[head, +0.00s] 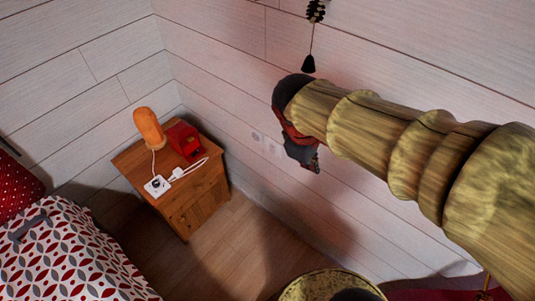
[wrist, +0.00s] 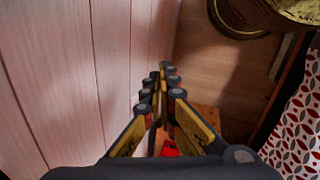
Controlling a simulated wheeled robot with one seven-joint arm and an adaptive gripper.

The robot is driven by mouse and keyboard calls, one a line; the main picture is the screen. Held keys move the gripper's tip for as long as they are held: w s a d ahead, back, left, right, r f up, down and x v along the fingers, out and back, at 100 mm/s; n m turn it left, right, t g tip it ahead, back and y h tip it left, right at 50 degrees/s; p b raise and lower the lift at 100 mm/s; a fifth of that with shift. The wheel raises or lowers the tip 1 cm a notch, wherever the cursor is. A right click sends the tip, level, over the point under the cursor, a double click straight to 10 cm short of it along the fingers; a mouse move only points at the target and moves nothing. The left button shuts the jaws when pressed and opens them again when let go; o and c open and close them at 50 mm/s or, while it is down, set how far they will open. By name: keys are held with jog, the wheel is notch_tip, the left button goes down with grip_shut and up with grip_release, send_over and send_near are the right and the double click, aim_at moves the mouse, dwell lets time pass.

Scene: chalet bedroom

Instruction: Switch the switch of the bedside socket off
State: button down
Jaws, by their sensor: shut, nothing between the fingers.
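A white socket block (head: 157,186) lies on the front corner of the wooden bedside table (head: 192,207), with a white plug and cable beside it. Two small pale round fittings (head: 256,137) are on the white plank wall beside the table; I cannot tell whether they are sockets or switches. No switch position can be made out. My gripper (head: 313,167) is shut and empty, near the wall, above and to the right of the table. In the wrist view its closed fingertips (wrist: 161,76) point away along the wall, and the socket block cannot be made out.
An orange lamp (head: 148,128) and a red object (head: 184,140) stand on the table. The bed (head: 68,250) with a patterned cover is at the left. A dark tasselled ornament (head: 309,62) hangs on the wall. Bare wood floor (head: 245,225) lies right of the table.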

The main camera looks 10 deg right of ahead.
jog(key=w+a+f+n+h+p, duration=0.3)
jog(key=w+f+n+h, duration=0.5)
jog(key=w+f+n, duration=0.85)
jog(key=w+a+f+n+t+h, duration=0.1)
jog(key=w+a+f+n+t, duration=0.3)
jog(key=f+n, duration=0.5)
jog(key=w+a+f+n+t, duration=0.3)
jog(key=w+a+f+n, duration=0.1)
jog(key=a+f+n, duration=0.3)
jog(key=shift+w+a+f+n+t+h, duration=0.2)
jog(key=shift+f+n+t+h, duration=0.2)
jog(key=shift+f+n, duration=0.5)
jog(key=shift+d, duration=0.1)
jog(key=b, duration=0.3)
send_near(272, 151)
jog(key=x, duration=0.5)
jog(key=shift+w+d, duration=0.1)
jog(key=shift+d, duration=0.05)
jog(key=shift+w+d+b, duration=0.3)
jog(key=shift+w+d, duration=0.15)
jog(key=shift+d, duration=0.1)
